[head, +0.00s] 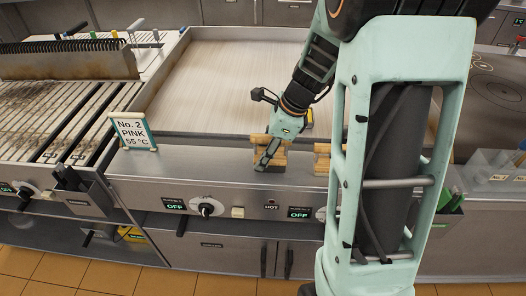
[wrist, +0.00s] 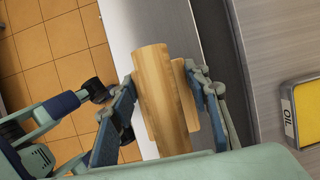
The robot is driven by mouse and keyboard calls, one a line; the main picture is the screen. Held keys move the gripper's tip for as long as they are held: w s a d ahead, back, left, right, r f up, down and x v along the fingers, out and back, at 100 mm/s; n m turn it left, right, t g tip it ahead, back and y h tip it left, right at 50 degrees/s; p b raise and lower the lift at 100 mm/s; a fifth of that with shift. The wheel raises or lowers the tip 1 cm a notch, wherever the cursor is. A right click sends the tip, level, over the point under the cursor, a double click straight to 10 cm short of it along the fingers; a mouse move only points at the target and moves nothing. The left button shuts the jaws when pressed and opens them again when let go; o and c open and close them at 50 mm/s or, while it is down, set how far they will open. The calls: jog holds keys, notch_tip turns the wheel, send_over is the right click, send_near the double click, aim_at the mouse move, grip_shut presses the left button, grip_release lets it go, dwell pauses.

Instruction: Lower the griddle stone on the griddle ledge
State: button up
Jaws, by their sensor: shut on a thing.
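The griddle stone (head: 278,159) has a pale wooden handle and a darker block beneath. It is at the griddle ledge (head: 190,165), the flat steel strip along the griddle's front. My gripper (head: 268,152) reaches down from above and is shut on its wooden handle. In the wrist view the handle (wrist: 160,92) lies between the two fingers (wrist: 163,110), with more wood beside it on the right. The stone's underside is hidden, so I cannot tell whether it touches the ledge.
A second wooden-handled thing (head: 322,158) is on the ledge to the right, partly behind my arm. A "No. 2 PINK 55 °C" sign (head: 134,131) stands at the left. Knobs (head: 206,208) line the front below. The ledge between sign and stone is clear.

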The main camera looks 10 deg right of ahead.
jog(key=shift+f, duration=0.5)
jog(key=o, duration=1.3)
jog(key=v, duration=1.2)
jog(key=shift+d, duration=0.15)
